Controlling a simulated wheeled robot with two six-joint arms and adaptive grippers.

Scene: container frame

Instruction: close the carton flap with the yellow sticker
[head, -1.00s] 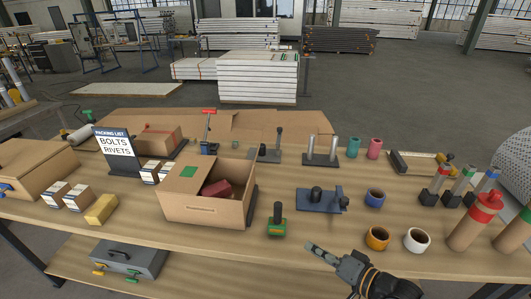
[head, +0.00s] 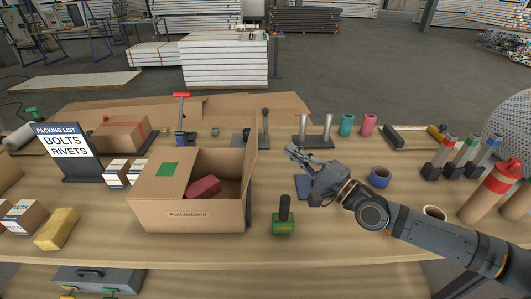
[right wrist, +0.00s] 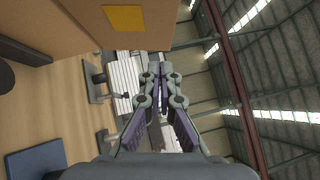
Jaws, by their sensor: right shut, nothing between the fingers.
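The open carton (head: 190,213) stands on the bench left of centre in the head view, with a green sticker (head: 167,169) on its left flap, which lies shut. Its right flap (head: 252,165) stands up, seen nearly edge-on. The flap's outer face fills the top left of the right wrist view, with the yellow sticker (right wrist: 125,18) on it; the sticker is hidden in the head view. A dark red block (head: 204,187) lies inside. My right gripper (head: 291,151) is shut and empty, to the right of the flap and apart from it. My left gripper is out of view.
A dark-handled stamp on a green base (head: 284,222) stands right of the carton. A blue plate (head: 304,187) lies below my right gripper. A packing list sign (head: 67,150), small boxes (head: 115,174) and a yellow block (head: 57,228) are on the left.

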